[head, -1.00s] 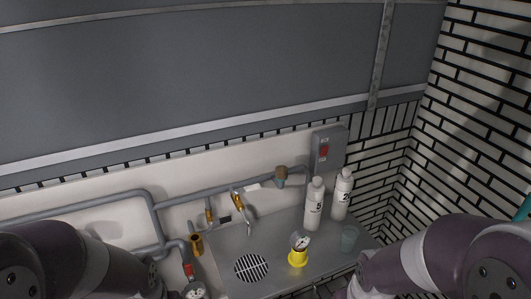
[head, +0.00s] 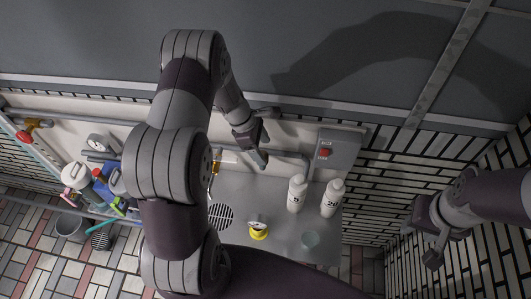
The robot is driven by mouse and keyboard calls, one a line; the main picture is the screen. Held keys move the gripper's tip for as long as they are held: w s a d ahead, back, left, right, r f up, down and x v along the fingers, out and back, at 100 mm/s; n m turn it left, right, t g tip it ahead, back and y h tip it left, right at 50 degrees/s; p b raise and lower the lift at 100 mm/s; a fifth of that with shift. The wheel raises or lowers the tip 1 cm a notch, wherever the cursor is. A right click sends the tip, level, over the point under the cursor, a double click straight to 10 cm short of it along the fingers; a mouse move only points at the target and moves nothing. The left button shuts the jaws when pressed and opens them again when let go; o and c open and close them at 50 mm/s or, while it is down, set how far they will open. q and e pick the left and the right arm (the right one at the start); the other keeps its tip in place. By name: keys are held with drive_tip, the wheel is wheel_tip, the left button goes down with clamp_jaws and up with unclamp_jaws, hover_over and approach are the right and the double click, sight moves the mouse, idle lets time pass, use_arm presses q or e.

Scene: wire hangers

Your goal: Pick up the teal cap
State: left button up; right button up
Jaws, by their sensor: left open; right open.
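My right gripper (head: 421,246) is open and empty, off to the right of the counter in front of the brick wall.
Two white bottles (head: 297,193) (head: 332,197) stand behind the teal piece. A yellow-based gauge (head: 258,232) stands left of it. A grey switch box (head: 338,150) and pipes are on the back wall. Cleaning supplies (head: 100,185) and a bucket (head: 70,228) are at far left.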

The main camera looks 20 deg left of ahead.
sight(264, 154)
use_arm(q)
drive_tip(key=f, duration=0.2)
drive_tip(key=f+p, duration=0.1)
drive_tip(key=shift+s+a+f, duration=0.2)
drive_tip(key=shift+s+f, duration=0.05)
drive_tip(key=shift+s, duration=0.05)
drive_tip(key=shift+w+d+f, duration=0.15)
drive_tip(key=shift+w+d, duration=0.1)
drive_tip(key=shift+d, duration=0.35)
drive_tip(key=c, duration=0.8)
drive_tip(key=shift+a, duration=0.1)
drive_tip(key=c, duration=0.3)
drive_tip(key=shift+s+a, duration=0.1)
use_arm(e)
drive_tip(key=shift+s+a+r, duration=0.15)
drive_tip(key=shift+a+r, duration=0.1)
drive_tip(key=shift+r, duration=0.3)
drive_tip(key=shift+s+a+r, duration=0.1)
drive_tip(key=shift+a+r, duration=0.15)
drive_tip(key=shift+r, duration=0.3)
drive_tip(key=shift+d, duration=0.1)
